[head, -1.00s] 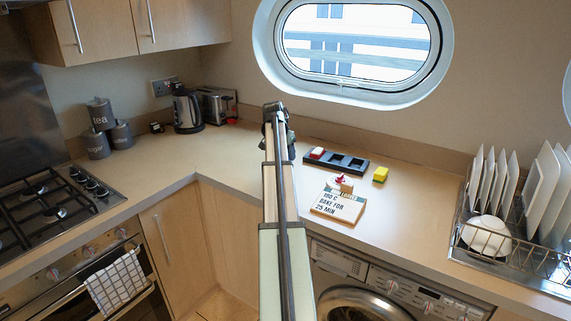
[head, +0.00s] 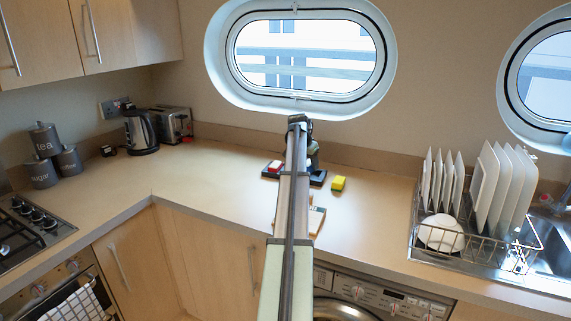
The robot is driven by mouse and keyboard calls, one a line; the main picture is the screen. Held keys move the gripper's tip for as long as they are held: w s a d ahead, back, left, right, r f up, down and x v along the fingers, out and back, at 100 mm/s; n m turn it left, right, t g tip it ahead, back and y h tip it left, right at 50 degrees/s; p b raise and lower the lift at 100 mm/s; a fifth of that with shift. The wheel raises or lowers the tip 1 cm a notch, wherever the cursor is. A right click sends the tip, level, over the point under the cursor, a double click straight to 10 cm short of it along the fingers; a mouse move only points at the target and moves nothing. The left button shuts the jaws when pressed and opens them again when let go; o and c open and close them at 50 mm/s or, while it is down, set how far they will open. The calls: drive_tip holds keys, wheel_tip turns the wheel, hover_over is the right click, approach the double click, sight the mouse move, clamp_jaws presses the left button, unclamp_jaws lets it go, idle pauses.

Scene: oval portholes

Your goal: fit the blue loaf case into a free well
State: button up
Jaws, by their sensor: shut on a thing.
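My gripper (head: 312,158) is over the dark tray (head: 318,179) on the counter, seen from behind along my arm. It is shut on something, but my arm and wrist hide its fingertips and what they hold. I cannot see the blue loaf case anywhere in view. A red and white item (head: 274,167) sits in the tray's left end. The middle of the tray is hidden behind my arm, so I cannot tell how its wells stand now.
A yellow block (head: 338,183) stands just right of the tray. A recipe board (head: 317,219) lies in front, mostly hidden by my arm. A dish rack (head: 470,240) is at the right, a kettle (head: 141,132) at the back left. The counter between is clear.

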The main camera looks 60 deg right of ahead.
drive_tip(key=s+d, duration=0.2)
drive_tip(key=d, duration=0.1)
drive_tip(key=shift+s+d+f, duration=0.1)
drive_tip(key=shift+s+f, duration=0.05)
drive_tip(key=shift+s, duration=0.05)
drive_tip(key=w+d+n, duration=0.1)
drive_tip(key=d+n, duration=0.1)
drive_tip(key=w+d+n+t, duration=0.1)
drive_tip(key=shift+w+d+n+t, duration=0.15)
drive_tip(key=shift+d+n+t, duration=0.15)
drive_tip(key=shift+d+n, duration=0.1)
drive_tip(key=shift+f, duration=1.7)
drive_tip(key=shift+f, duration=0.8)
idle(0.5)
drive_tip(key=shift+r, duration=0.7)
idle(0.6)
drive_tip(key=shift+f, duration=0.7)
idle(1.3)
